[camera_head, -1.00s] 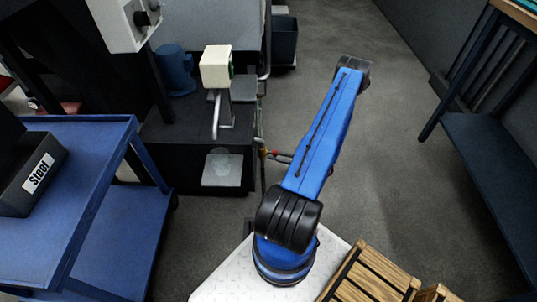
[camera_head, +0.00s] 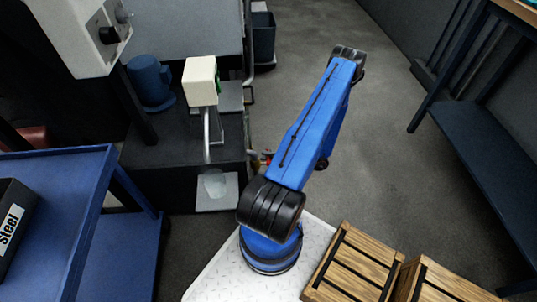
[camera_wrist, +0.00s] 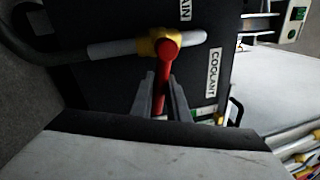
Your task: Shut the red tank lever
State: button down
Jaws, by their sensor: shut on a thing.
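The red tank lever (camera_wrist: 161,78) shows in the wrist view, on a yellow valve (camera_wrist: 147,44) in a pale pipe. The lever stands crosswise to the pipe in this view. My gripper (camera_wrist: 161,98) is shut on the lever, with one finger on each side of it. The pipe runs across the face of a dark tank (camera_wrist: 110,95), which bears a "COOLANT" label (camera_wrist: 213,73) and a partly cut-off label ending in "AIN". In the head view my blue arm hides the gripper; only a small bit of red and yellow shows beside the tank.
Wooden crates (camera_head: 350,265) are at the lower right. A blue bench (camera_head: 480,150) stands at the far right. The grey floor (camera_head: 400,180) between is clear.

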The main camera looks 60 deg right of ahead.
jog(key=shift+r+n+g+y, duration=0.15)
jog(key=shift+r+n, duration=0.2)
jog(key=shift+n, duration=0.5)
jog(key=shift+r+n+g+y, duration=0.15)
jog(key=shift+r+n, duration=0.15)
jog(key=shift+n, duration=0.55)
jog(key=c, duration=1.7)
grip_release()
jog(key=shift+d, duration=0.1)
jog(key=v, duration=1.7)
jog(key=shift+d+f, duration=0.1)
jog(key=shift+d, duration=0.05)
jog(key=shift+s, duration=0.1)
